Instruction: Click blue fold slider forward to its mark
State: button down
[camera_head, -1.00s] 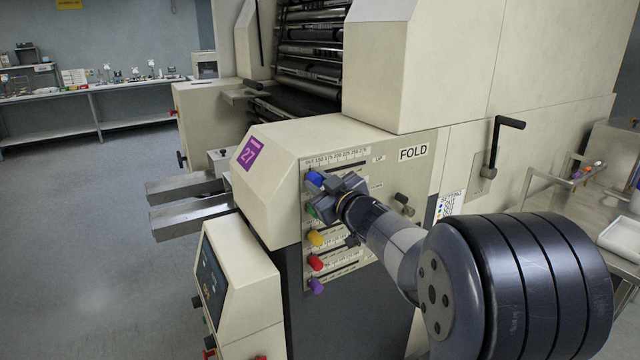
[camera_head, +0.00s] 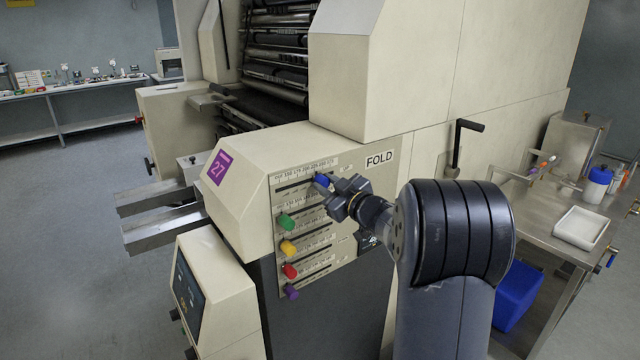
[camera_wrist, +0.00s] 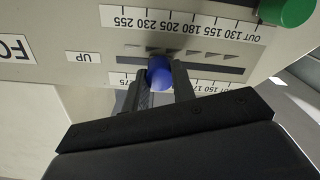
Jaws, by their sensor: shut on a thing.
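The blue fold slider knob (camera_head: 321,181) sits on the top slot of the FOLD panel (camera_head: 346,240), around the middle of its scale. In the wrist view the blue knob (camera_wrist: 160,73) is between my two fingers, below the printed scale (camera_wrist: 185,24), which appears upside down. My gripper (camera_head: 330,192) is shut on the blue knob; in the wrist view its fingertips (camera_wrist: 160,82) flank it. A row of small grey triangle marks (camera_wrist: 190,54) runs along the slot. I cannot tell which one is the target mark.
Green (camera_head: 286,221), yellow (camera_head: 288,247), red (camera_head: 290,270) and purple (camera_head: 291,292) knobs sit at the left of the lower slots. A crank handle (camera_head: 460,145) sticks out at the right. A steel bench (camera_head: 530,225) with a white tray (camera_head: 581,228) stands farther right.

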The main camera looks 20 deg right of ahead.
jog(key=c, duration=1.2)
grip_release()
jog(key=shift+o, duration=0.2)
jog(key=b+v, duration=0.1)
jog(key=v, duration=0.9)
jog(key=shift+s+d+b, duration=0.15)
jog(key=shift+s+b, duration=0.25)
jog(key=shift+w, duration=0.1)
